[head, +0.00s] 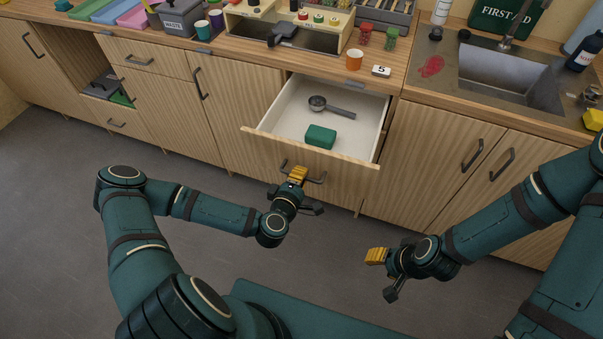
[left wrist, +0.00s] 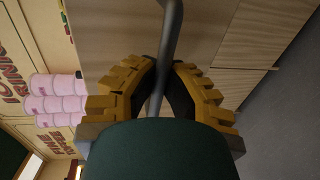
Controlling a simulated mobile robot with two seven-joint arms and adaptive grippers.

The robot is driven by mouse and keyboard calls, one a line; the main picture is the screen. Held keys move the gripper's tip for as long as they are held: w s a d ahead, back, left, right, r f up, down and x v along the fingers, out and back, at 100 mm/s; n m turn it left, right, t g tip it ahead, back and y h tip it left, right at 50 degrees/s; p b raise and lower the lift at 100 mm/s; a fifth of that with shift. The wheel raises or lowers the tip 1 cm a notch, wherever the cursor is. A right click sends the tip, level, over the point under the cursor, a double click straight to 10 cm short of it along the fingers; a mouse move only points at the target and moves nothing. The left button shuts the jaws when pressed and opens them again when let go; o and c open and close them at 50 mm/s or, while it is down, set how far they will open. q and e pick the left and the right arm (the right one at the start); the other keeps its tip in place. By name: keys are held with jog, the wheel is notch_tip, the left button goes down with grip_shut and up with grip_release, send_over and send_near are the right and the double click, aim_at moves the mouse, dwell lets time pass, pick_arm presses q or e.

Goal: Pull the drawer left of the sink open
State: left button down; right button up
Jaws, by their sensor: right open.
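The wooden drawer (head: 347,180) left of the sink (head: 512,76) stands well open. Its white inside shows a metal scoop (head: 318,104) and a green block (head: 321,136). My left gripper (head: 298,174) is at the dark bar handle (head: 317,180) on the drawer front. In the left wrist view, the handle (left wrist: 172,35) runs between the yellow fingers (left wrist: 164,68), which are closed on it. My right gripper (head: 380,274) is open and empty, above the floor in front of the cabinets.
Closed cupboard doors (head: 440,145) stand right of the drawer. At far left is an open niche (head: 104,82). The grey floor in front is clear.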

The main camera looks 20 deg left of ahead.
pick_arm(q)
jog(key=c, duration=1)
grip_release()
jog(key=s, duration=0.2)
jog(key=s+r, duration=0.1)
jog(key=s, duration=0.4)
jog(key=shift+s+a+r, duration=0.1)
jog(key=shift+s+r, duration=0.05)
jog(key=shift+r, duration=0.1)
jog(key=s+d+f+m+g+h, duration=0.3)
jog(key=d+f+m+g+h, duration=0.2)
jog(key=d+m, duration=0.3)
jog(key=s+m+g, duration=0.2)
jog(key=g, duration=0.1)
jog(key=s+m+g+y, duration=0.1)
jog(key=m+g, duration=0.2)
jog(key=s+m+g, duration=0.2)
jog(key=m+g, duration=0.1)
jog(key=shift+s+a+y, duration=0.3)
